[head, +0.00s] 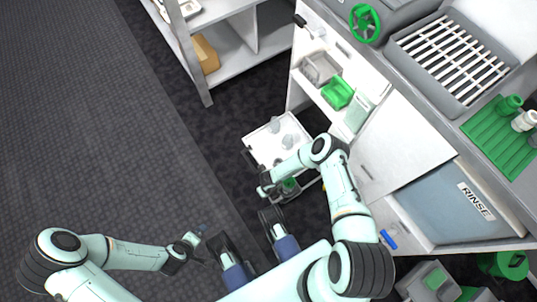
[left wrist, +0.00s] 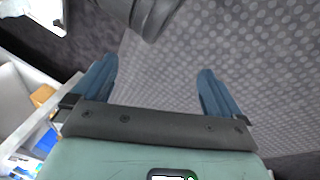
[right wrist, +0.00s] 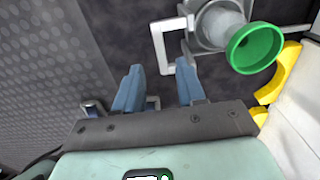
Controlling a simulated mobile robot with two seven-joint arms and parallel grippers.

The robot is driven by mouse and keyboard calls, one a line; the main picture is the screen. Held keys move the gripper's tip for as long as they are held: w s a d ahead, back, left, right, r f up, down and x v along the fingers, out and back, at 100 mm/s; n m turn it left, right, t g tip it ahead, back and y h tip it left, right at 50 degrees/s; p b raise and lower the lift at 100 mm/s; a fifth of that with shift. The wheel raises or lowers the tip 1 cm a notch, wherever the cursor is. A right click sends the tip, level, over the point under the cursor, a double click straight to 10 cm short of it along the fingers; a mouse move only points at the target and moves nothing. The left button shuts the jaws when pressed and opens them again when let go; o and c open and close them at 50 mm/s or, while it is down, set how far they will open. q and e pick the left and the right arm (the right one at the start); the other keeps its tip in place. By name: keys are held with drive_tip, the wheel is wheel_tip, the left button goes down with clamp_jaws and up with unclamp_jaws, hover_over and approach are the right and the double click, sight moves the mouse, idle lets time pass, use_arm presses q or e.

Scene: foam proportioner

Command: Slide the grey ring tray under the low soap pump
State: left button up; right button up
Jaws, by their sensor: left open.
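My right gripper (right wrist: 158,82) has its fingers apart, with no object clearly clamped between them. A pale square loop (right wrist: 170,48) lies just beyond its fingertips; its lower bar reaches the right finger, and I cannot tell if they touch. The loop adjoins a grey body carrying a pale cup with a green rim (right wrist: 254,48). In the head view this gripper (head: 264,188) is low beside a white cart top (head: 262,142) bearing small grey items. I cannot tell which piece is the grey ring tray or the low soap pump. My left gripper (left wrist: 152,82) is open and empty above the floor.
A white cabinet (head: 400,150) stands right, with a grey bin (head: 320,67) and a green bin (head: 338,92) in its opening. A shelf unit (head: 235,65) is at the back. Yellow parts (right wrist: 282,75) lie near my right gripper. The left floor is clear.

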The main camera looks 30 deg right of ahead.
wheel_tip(320, 180, down, 5)
drive_tip(key=shift+r+b, duration=0.2)
drive_tip(key=shift+b, duration=0.6)
use_arm(q)
drive_tip(key=shift+g, duration=0.6)
drive_tip(key=shift+s+a+f, duration=0.25)
drive_tip(key=shift+s+f, duration=0.5)
drive_tip(key=shift+f, duration=0.3)
drive_tip(key=shift+s+a+f, duration=0.2)
drive_tip(key=shift+s+f, duration=0.55)
drive_tip(key=shift+f, duration=0.25)
use_arm(e)
drive_tip(key=shift+f, duration=0.55)
clamp_jaws()
